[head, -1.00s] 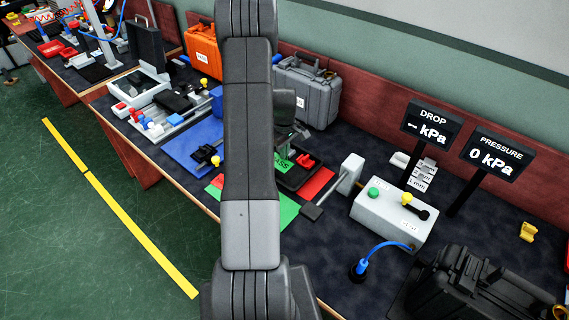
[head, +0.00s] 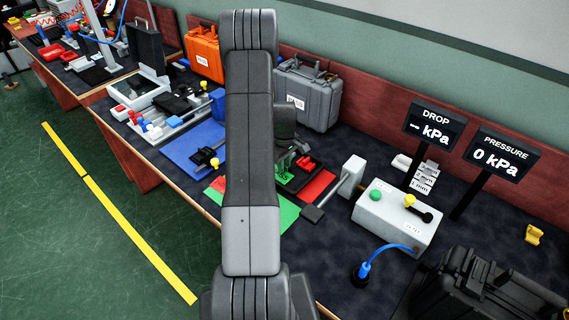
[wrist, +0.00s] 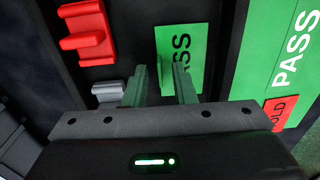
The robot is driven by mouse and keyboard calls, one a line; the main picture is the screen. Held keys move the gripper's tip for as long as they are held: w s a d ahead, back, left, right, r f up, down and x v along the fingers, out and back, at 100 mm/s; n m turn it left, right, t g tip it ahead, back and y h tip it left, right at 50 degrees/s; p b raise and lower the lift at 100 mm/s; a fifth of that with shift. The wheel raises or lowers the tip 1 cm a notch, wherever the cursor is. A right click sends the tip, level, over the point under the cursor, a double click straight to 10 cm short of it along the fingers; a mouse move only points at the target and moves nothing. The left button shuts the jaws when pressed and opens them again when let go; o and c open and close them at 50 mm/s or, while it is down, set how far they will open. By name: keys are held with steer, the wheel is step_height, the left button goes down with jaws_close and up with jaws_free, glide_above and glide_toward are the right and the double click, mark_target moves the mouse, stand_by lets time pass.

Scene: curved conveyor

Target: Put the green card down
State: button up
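The green card (wrist: 177,45), with black "PASS" lettering, lies in a dark tray (wrist: 120,14) in the wrist view. In the head view it shows partly beneath my gripper (head: 287,162), beside my arm. The right finger overlaps the near part of the card in that view. The card extends beyond the fingertips and is not clamped between them. I cannot tell whether a finger touches it.
A red block (wrist: 86,35) and a grey piece (wrist: 108,92) sit in the tray. A larger green "PASS" panel (wrist: 265,55) and a red label (wrist: 283,112) lie to the right. A white control box (head: 395,222) and a grey case (head: 308,95) stand nearby.

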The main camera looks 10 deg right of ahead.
steer(key=shift+r, duration=0.15)
step_height(320, 180, up, 12)
steer(key=p, duration=0.5)
steer(key=shift+p, duration=0.4)
steer(key=shift+f+b, duration=1.9)
steer(key=shift+f, duration=2.25)
